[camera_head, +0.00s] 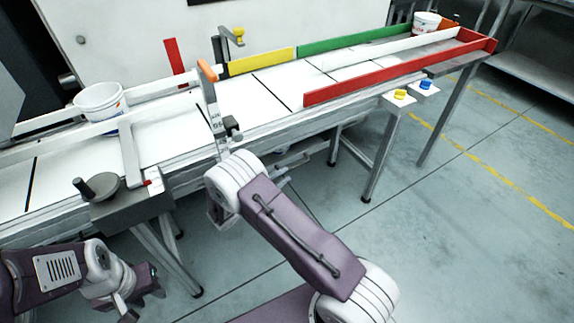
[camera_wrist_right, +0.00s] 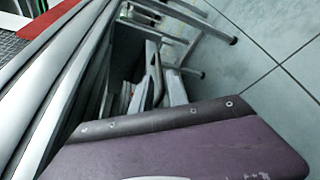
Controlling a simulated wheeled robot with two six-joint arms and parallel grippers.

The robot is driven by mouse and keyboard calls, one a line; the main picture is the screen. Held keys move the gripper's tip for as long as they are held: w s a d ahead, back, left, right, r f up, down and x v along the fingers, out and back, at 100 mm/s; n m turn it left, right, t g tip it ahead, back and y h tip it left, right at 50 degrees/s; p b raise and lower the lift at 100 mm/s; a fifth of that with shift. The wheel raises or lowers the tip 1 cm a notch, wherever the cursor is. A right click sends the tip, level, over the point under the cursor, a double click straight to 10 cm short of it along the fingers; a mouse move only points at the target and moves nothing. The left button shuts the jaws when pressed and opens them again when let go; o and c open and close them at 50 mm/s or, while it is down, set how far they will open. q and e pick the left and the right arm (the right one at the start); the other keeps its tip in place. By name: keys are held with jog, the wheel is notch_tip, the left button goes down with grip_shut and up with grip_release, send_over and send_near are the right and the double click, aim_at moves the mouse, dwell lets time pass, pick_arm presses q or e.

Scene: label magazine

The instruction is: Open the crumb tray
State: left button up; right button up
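I cannot make out the crumb tray for certain in either view. Under the conveyor's near side, just right of my right wrist, grey bar-like parts (camera_head: 292,160) show in the head view. Similar grey parts (camera_wrist_right: 152,82) show under the conveyor in the right wrist view; whether they are a tray handle, frame or fingers is unclear. My right arm reaches up to the conveyor's near edge, and its gripper's fingertips cannot be made out. My left gripper (camera_head: 128,312) is low at the bottom left, in front of the conveyor, partly cut off; its fingers are unclear.
The white conveyor (camera_head: 275,100) runs from left to far right, with red (camera_head: 385,82), yellow (camera_head: 262,61) and green (camera_head: 350,39) rails. A white tub (camera_head: 100,98) stands on it. A crank (camera_head: 100,186) juts out at left. Metal legs (camera_head: 380,160) stand below. The floor at right is clear.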

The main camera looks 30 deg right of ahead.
aim_at(296, 166)
jog(key=b+x, duration=0.2)
jog(key=x, duration=0.5)
jog(key=shift+w+d+f, duration=0.1)
jog(key=shift+w+d, duration=0.1)
jog(key=shift+d, duration=0.15)
jog(key=shift+w+d, duration=0.25)
jog(key=shift+d, duration=0.25)
grip_shut()
dwell(0.6)
